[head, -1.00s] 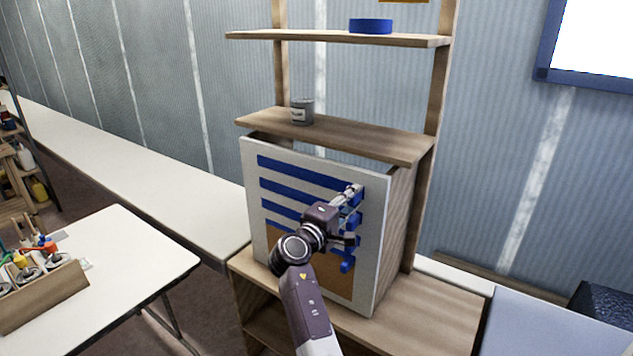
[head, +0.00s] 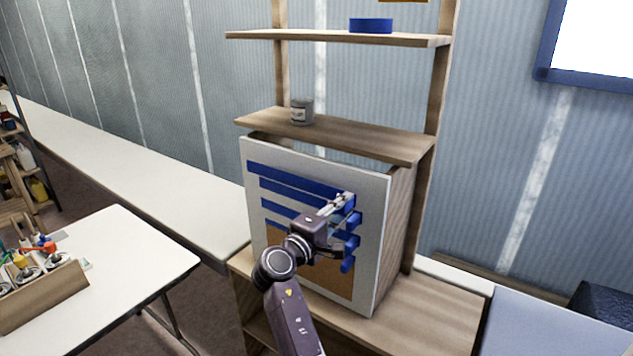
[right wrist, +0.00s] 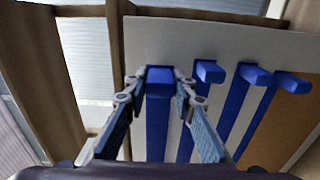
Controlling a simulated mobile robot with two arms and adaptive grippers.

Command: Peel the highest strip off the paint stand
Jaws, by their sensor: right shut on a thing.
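The paint stand's pale panel (head: 375,215) stands upright on the wooden cabinet, with several blue strips across it, each with a tab at its right end. My right gripper (head: 343,201) is shut on the tab end of the highest strip (head: 290,176). In the right wrist view the fingers (right wrist: 160,80) hold that strip (right wrist: 157,120) from both sides. Its left end sits further left than the ends of the strips below (head: 283,190). Whether it still touches the panel I cannot tell. Neighbouring tabs (right wrist: 209,71) are close beside the fingers. My left gripper is out of view.
A wooden shelf (head: 350,135) with a grey can (head: 302,111) is just above the panel. A blue roll (head: 370,26) lies on the upper shelf. A white table (head: 130,255) with a wooden box (head: 45,296) stands at left.

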